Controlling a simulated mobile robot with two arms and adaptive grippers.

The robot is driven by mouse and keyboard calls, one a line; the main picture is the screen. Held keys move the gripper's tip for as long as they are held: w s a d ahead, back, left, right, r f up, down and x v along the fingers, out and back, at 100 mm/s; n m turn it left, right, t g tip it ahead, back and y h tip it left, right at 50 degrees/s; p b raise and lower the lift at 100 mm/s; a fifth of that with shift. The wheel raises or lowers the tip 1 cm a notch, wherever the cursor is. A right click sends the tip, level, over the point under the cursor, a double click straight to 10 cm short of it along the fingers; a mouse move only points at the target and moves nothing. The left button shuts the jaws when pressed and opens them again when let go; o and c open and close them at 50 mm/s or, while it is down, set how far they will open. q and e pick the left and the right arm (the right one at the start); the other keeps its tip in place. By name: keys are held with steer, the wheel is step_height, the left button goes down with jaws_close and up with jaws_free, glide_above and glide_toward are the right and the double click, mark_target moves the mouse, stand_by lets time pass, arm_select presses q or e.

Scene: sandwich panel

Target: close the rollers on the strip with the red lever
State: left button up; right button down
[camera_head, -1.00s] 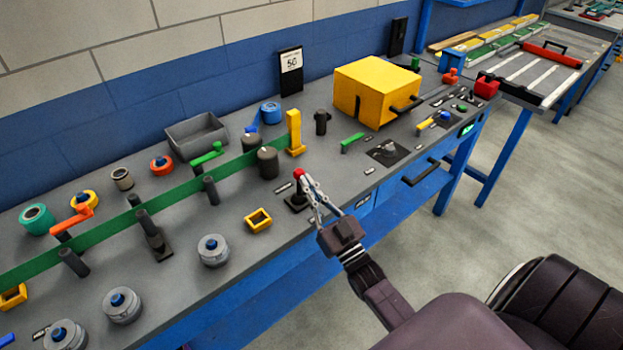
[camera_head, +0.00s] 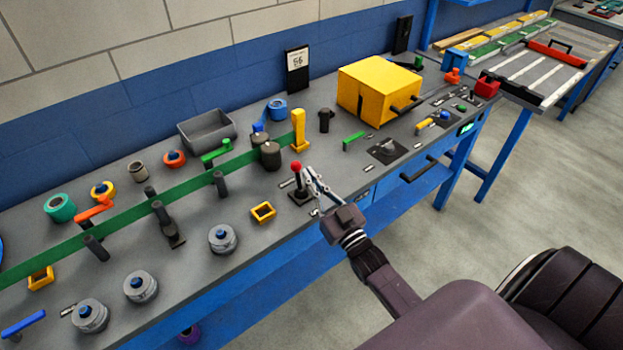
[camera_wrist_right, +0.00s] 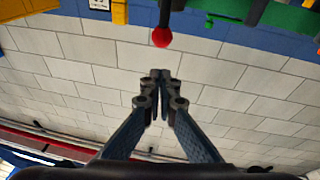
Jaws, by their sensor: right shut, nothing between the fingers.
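The red lever (camera_head: 296,167) is a red ball on a dark stem, standing in a black base plate near the table's front edge. The green strip (camera_head: 130,210) runs on edge along the table to a pair of dark rollers (camera_head: 270,155), one on each side of it. Whether the rollers touch the strip I cannot tell. My right gripper (camera_head: 309,171) is shut and empty, just right of the red ball. In the right wrist view the shut fingers (camera_wrist_right: 160,75) point toward the red ball (camera_wrist_right: 161,37), with a gap in the picture between them. My left gripper is not in view.
A yellow upright block (camera_head: 299,132) stands beside the rollers. A yellow box (camera_head: 377,95) stands further right, and a small yellow frame (camera_head: 263,212) lies left of the lever. Several grey knobs (camera_head: 222,239) and dark posts stand along the strip. The floor in front is clear.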

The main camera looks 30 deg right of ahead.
arm_select(q)
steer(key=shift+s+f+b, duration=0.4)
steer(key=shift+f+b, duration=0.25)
steer(key=shift+b, duration=0.15)
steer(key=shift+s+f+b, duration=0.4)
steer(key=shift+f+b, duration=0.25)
steer(key=shift+b, duration=0.1)
arm_select(e)
steer(key=r+v, duration=0.1)
steer(key=v, duration=0.9)
steer(key=shift+s, duration=0.35)
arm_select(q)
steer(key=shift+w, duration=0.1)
